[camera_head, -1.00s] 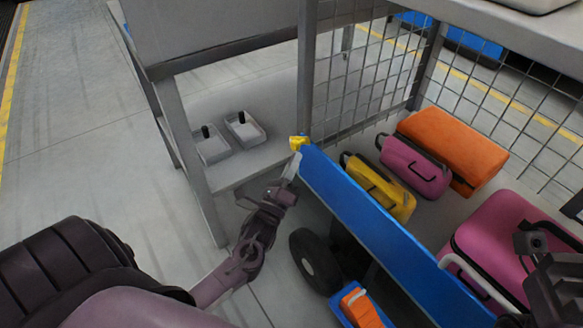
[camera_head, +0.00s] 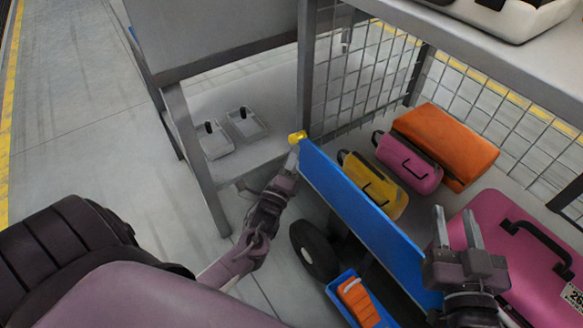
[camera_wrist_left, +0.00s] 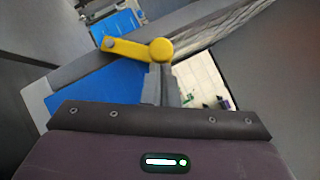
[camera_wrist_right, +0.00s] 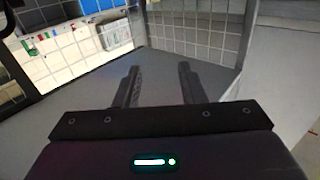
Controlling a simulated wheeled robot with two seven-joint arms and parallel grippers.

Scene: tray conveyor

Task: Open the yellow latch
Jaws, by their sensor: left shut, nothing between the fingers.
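The yellow latch (camera_head: 297,137) sits at the top left end of the blue panel (camera_head: 360,213), beside a grey post. In the left wrist view the latch (camera_wrist_left: 130,48) is a yellow bar with a round knob at its right end. My left gripper (camera_head: 294,153) is shut and empty, with its fingertips just below the latch. In the left wrist view its fingertips (camera_wrist_left: 161,70) appear right at the knob; I cannot tell whether they touch it. My right gripper (camera_head: 457,212) is open and empty, above the cart to the right of the blue panel.
Behind the blue panel lie a yellow bag (camera_head: 373,188), a pink bag (camera_head: 408,163), an orange case (camera_head: 446,142) and a large pink suitcase (camera_head: 520,250). A wire mesh (camera_head: 365,75) stands behind the latch. A grey shelf with two small trays (camera_head: 246,124) is at left.

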